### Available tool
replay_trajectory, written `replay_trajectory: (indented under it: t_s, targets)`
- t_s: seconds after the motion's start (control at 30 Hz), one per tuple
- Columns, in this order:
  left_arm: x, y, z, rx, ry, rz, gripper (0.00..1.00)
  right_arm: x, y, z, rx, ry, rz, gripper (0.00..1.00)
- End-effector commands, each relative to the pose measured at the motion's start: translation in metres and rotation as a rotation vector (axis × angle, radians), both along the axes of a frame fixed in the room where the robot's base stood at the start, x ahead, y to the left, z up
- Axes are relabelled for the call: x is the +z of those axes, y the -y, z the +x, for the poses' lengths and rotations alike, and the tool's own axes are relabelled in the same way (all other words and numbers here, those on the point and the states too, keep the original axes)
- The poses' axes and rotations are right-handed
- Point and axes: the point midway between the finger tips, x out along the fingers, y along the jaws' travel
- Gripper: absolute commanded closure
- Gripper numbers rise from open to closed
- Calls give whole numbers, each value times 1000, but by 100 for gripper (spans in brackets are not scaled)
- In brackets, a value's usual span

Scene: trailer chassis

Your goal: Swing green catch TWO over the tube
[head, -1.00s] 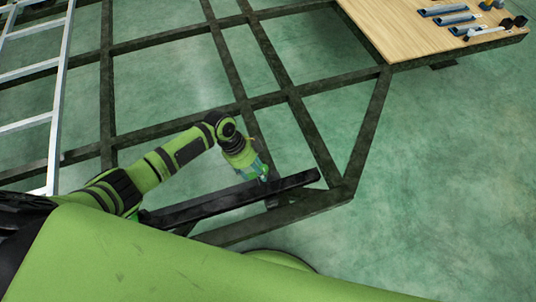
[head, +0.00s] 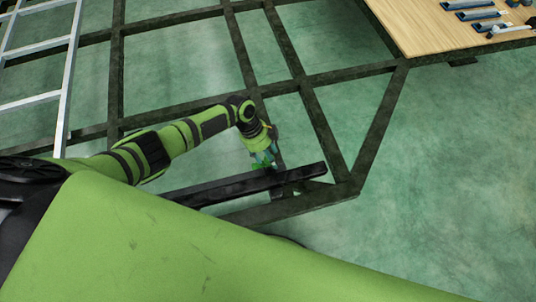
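A dark square tube (head: 225,190) lies across the chassis frame in the middle of the head view. Its right end is free and its left end is hidden behind my own green body. My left gripper (head: 264,162) points down at the tube's far side, close to its right part. Small green parts show at the fingertips, but I cannot tell the green catch from the gripper there. Whether the fingers are open, shut or touching the tube is too small to tell. My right gripper is not in view.
Dark chassis beams (head: 325,135) form a grid around the tube and meet at a corner on the right. A wooden deck (head: 420,28) with several tools (head: 478,15) is at the upper right. A silver ladder-like frame (head: 70,75) stands left. Green floor is clear at right.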

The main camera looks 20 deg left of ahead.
Motion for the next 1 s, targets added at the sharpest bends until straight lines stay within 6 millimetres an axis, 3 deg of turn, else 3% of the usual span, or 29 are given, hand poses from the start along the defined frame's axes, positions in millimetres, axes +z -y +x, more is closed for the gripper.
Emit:
replay_trajectory:
  t_s: [0.1,0.23,0.67,1.0]
  targets:
    - [0,0,0,0,0,0,48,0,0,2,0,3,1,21]
    - [0,0,0,0,1,0,98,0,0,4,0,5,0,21]
    - [2,3,0,46,3,-7,99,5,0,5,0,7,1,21]
    - [5,6,-2,280,1,-12,99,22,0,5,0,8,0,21]
